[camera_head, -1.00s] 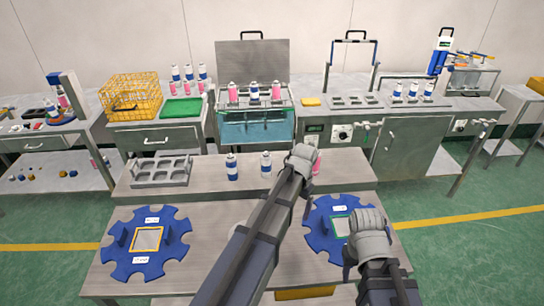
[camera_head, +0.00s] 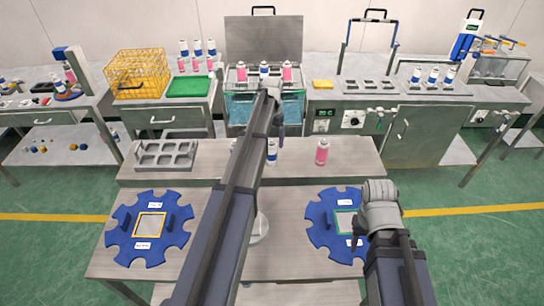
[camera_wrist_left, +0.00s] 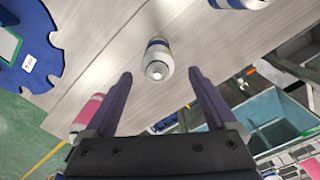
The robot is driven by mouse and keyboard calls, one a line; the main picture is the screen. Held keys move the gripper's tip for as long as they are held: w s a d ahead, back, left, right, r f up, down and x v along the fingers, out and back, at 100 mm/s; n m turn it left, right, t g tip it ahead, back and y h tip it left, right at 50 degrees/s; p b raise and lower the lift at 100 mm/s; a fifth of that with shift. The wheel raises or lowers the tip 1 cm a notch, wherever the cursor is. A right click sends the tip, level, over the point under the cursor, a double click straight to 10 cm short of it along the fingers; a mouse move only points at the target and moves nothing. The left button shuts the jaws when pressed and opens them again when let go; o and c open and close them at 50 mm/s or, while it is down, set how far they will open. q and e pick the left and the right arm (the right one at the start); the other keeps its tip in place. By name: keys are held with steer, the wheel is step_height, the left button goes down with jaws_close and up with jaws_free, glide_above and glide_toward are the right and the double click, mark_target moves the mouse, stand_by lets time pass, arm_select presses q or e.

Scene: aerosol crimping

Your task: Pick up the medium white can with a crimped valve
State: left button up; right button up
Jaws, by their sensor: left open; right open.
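A white can with a blue band (camera_head: 271,152) stands upright on the raised shelf of the front table, partly behind my left arm. Another blue-and-white can (camera_head: 233,146) is mostly hidden by that arm. My left gripper (camera_head: 280,128) is open and empty above the shelf. In the left wrist view a blue-and-white can (camera_wrist_left: 158,56) with a metal valve top lies just past and between the open fingertips (camera_wrist_left: 160,76), not gripped. Which shelf can this is, I cannot tell. A pink can (camera_head: 322,151) stands to the right. My right gripper (camera_head: 354,236) is open, low over the right blue disc.
Blue notched discs (camera_head: 122,220) lie on the table left and right (camera_head: 322,236). An empty grey rack (camera_head: 165,155) sits at the shelf's left. Behind is a water bath (camera_head: 238,108) with several cans above it. The shelf's right end is clear.

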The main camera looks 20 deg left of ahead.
mark_target(271, 153)
arm_select(q)
step_height(271, 153, down, 2)
steer(key=shift+w+f+b, duration=0.1)
steer(key=shift+b, duration=0.65)
steer(key=f+b, duration=0.2)
steer(key=s+f+b, duration=0.1)
steer(key=f+b, duration=0.1)
steer(key=shift+f+b, duration=0.3)
steer(key=shift+b, duration=0.05)
steer(key=shift+f+b, duration=0.5)
steer(key=shift+r, duration=0.1)
steer(key=shift+c, duration=0.2)
jaws_close()
steer(key=shift+r, duration=0.1)
